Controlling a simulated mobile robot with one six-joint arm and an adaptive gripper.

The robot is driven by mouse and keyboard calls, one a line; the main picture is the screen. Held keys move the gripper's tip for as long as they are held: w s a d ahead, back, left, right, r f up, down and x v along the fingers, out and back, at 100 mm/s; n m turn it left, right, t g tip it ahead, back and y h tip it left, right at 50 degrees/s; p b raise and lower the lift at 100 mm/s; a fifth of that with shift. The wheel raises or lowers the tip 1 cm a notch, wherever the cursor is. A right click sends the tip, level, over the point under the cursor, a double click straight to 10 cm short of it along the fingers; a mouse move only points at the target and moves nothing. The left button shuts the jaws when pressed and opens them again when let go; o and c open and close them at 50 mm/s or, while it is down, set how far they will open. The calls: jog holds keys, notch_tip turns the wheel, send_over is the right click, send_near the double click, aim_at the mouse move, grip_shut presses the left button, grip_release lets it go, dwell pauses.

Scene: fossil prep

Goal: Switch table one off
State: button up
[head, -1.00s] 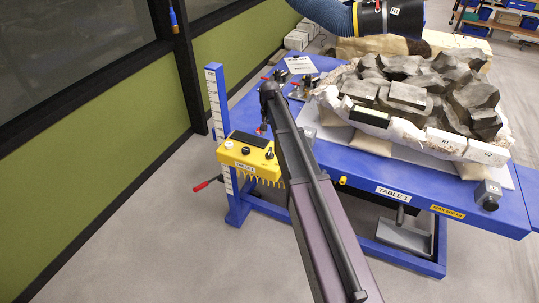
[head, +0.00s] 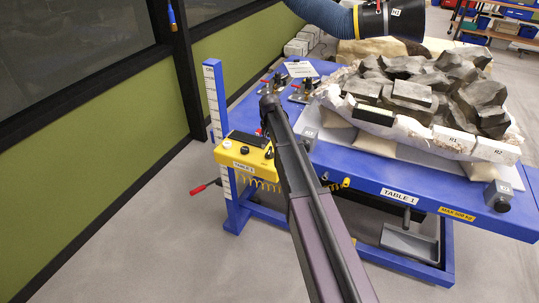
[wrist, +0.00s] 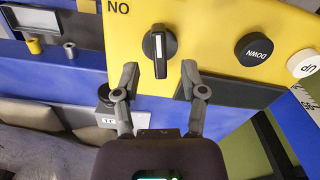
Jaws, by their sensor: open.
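The yellow control box (head: 238,160) of table one sits at the left end of the blue table (head: 360,178). In the wrist view its yellow panel (wrist: 215,25) carries a black rotary switch (wrist: 160,50) with a white mark lying up and down in the picture. A black DOWN button (wrist: 254,50) and a white UP button (wrist: 303,63) are to the right. My gripper (wrist: 159,78) is open and empty, its fingertips either side of the switch's lower end. Contact cannot be told. My arm hides the gripper in the head view.
A large rock specimen (head: 455,95) in a white jacket fills much of the tabletop. A blue hose with a black hood (head: 390,20) hangs behind it. A white graduated post (head: 213,100) stands beside the box. Clear floor lies at left.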

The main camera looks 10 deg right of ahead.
jog(key=shift+f+b, duration=1.05)
jog(key=shift+f, duration=0.3)
grip_shut()
